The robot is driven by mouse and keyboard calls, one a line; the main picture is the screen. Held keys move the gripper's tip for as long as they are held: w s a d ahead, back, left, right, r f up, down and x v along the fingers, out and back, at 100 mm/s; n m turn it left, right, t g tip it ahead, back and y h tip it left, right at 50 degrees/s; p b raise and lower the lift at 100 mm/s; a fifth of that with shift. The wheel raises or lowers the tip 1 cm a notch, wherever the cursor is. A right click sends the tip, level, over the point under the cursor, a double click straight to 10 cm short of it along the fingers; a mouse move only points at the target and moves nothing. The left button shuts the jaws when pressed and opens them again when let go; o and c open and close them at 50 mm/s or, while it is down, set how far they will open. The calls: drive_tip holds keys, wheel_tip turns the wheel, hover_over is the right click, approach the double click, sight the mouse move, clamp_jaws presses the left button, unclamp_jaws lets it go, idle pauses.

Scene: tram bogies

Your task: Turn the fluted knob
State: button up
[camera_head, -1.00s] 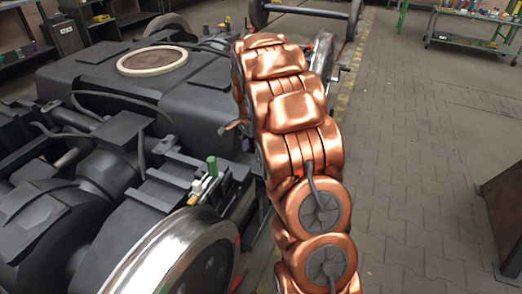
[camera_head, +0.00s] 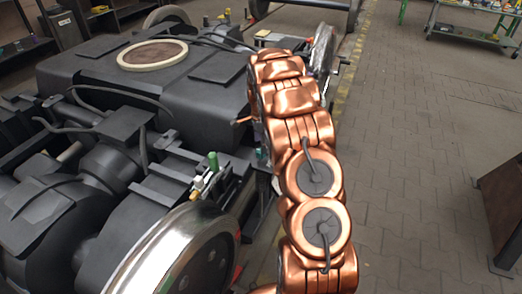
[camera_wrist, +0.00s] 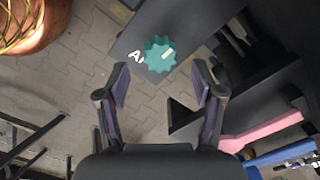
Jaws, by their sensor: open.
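The fluted knob (camera_wrist: 159,54) is teal with a scalloped rim and a pale mark on its face. It sits on a dark grey panel (camera_wrist: 188,22), beside white lettering that it partly covers. My gripper (camera_wrist: 160,70) is open in the wrist view, one finger on each side of the picture's middle. The knob shows between and slightly beyond the fingertips, with a gap to each finger. In the head view my copper arm hides the gripper, and I cannot make out the knob for certain.
The dark bogie (camera_head: 100,80) with a shiny wheel (camera_head: 180,255) stands left of my arm. A green-capped part (camera_head: 213,161) sticks up near that wheel. Pink (camera_wrist: 262,132) and blue (camera_wrist: 280,156) bars lie lower right in the wrist view. Paved floor (camera_head: 420,150) is open at right.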

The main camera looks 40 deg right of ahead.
drive_tip(key=shift+f, duration=1.9)
drive_tip(key=shift+c, duration=0.3)
drive_tip(key=c, duration=1.1)
